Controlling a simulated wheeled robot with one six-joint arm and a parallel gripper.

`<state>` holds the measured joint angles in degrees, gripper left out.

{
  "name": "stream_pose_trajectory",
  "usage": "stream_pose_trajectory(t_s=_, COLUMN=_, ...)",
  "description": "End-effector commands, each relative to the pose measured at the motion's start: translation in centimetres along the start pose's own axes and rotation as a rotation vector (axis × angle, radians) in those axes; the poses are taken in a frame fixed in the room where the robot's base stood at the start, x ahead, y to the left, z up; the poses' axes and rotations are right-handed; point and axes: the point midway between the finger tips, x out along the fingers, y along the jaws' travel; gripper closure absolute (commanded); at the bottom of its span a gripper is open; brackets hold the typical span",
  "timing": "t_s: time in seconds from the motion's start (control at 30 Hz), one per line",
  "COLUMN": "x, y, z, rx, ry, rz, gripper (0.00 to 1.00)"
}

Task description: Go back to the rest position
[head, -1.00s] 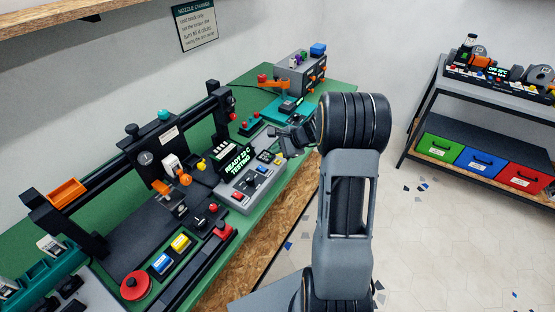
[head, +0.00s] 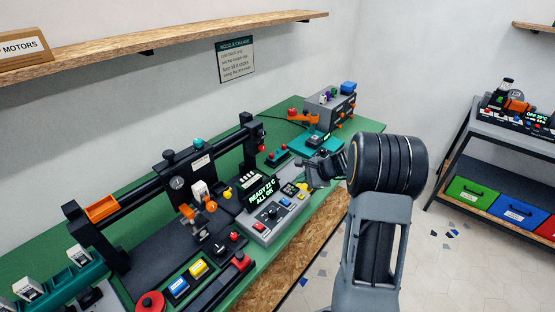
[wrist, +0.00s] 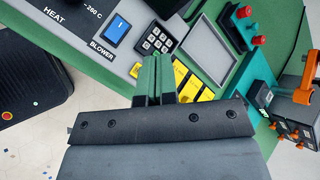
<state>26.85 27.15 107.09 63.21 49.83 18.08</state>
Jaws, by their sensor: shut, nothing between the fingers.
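My gripper (head: 316,173) is at the end of my raised arm, over the right end of the grey control panel (head: 262,230) on the green bench. In the wrist view its two green fingers (wrist: 153,66) are together, with nothing between them. They point at the panel, just below a black keypad (wrist: 158,40) and right of a blue switch (wrist: 118,30). I cannot tell whether the fingertips touch the panel. The panel's screen (head: 262,191) reads READY 22 C ALL OK.
A black gantry machine (head: 180,170) stands left on the bench. Beyond my gripper are a teal device (head: 318,144) and a grey box (head: 330,108). A wooden shelf (head: 190,38) hangs above. A rack with coloured bins (head: 472,190) stands right, with floor between.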

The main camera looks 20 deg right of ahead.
Motion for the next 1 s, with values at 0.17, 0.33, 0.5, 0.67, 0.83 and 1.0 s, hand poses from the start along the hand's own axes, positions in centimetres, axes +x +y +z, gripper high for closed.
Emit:
stream_pose_trajectory(t_s=0.17, x=0.0, y=0.4, z=-0.1, rx=-0.048, ry=0.003, rz=0.019, gripper=1.0)
stream_pose_trajectory(t_s=0.33, x=-0.3, y=5.0, z=0.2, rx=-0.213, ry=0.014, rz=0.185, gripper=1.0)
stream_pose_trajectory(t_s=0.5, x=-3.7, y=9.3, z=4.6, rx=-0.574, ry=0.036, rz=0.399, gripper=1.0)
stream_pose_trajectory(t_s=0.67, x=-7.6, y=12.6, z=9.1, rx=-0.942, ry=0.078, rz=0.566, gripper=1.0)
stream_pose_trajectory(t_s=0.83, x=-11.3, y=15.2, z=12.8, rx=-1.287, ry=0.155, rz=0.677, gripper=1.0)
stream_pose_trajectory(t_s=1.0, x=-13.7, y=16.3, z=15.5, rx=-1.492, ry=0.235, rz=0.685, gripper=1.0)
